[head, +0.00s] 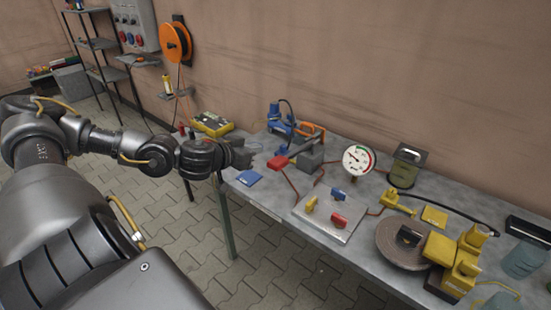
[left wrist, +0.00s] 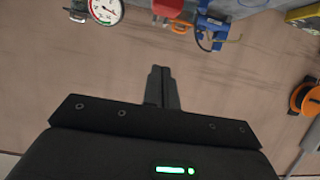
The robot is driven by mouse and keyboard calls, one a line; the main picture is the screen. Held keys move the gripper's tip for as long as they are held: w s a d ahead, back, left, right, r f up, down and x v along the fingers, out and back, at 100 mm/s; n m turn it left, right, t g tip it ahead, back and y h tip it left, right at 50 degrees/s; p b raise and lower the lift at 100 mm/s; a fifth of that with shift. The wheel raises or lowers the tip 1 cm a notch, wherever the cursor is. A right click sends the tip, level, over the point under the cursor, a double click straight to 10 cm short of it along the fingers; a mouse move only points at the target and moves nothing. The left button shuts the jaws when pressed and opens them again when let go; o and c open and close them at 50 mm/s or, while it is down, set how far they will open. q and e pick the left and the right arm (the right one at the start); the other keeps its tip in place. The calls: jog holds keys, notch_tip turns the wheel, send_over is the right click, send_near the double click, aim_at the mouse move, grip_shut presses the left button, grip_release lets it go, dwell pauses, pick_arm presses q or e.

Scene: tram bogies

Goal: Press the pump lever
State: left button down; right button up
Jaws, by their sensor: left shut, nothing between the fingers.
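A red lever grip (head: 278,162) juts from a small grey block (head: 309,157) on the workbench; it looks like the pump lever. A red part, probably the same grip, shows at the top of the left wrist view (left wrist: 168,8). My left gripper (head: 246,155) is just left of the red grip, over the bench's left end, apart from it as far as I can tell. Its fingers (left wrist: 161,72) are together with nothing between them. My right gripper is not in view.
A blue device (head: 281,124) and an orange-handled tool stand behind the lever. A blue pad (head: 249,178) lies in front, at the bench edge. A pressure gauge (head: 358,160) and a plate with coloured knobs (head: 330,219) are to the right. An orange reel (head: 176,43) hangs on the wall.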

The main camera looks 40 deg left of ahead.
pick_arm(q)
jog(key=w, duration=0.1)
jog(key=p, duration=0.2)
send_over(273, 162)
jog(key=f, duration=0.3)
jog(key=shift+w+f, duration=0.35)
jog(key=shift+w, duration=0.05)
notch_tip(273, 162, down, 3)
jog(key=shift+s+r, duration=0.15)
jog(key=shift+s+f, duration=0.2)
jog(key=shift+f, duration=0.55)
jog(key=shift+d, duration=0.1)
jog(key=shift+b, duration=0.3)
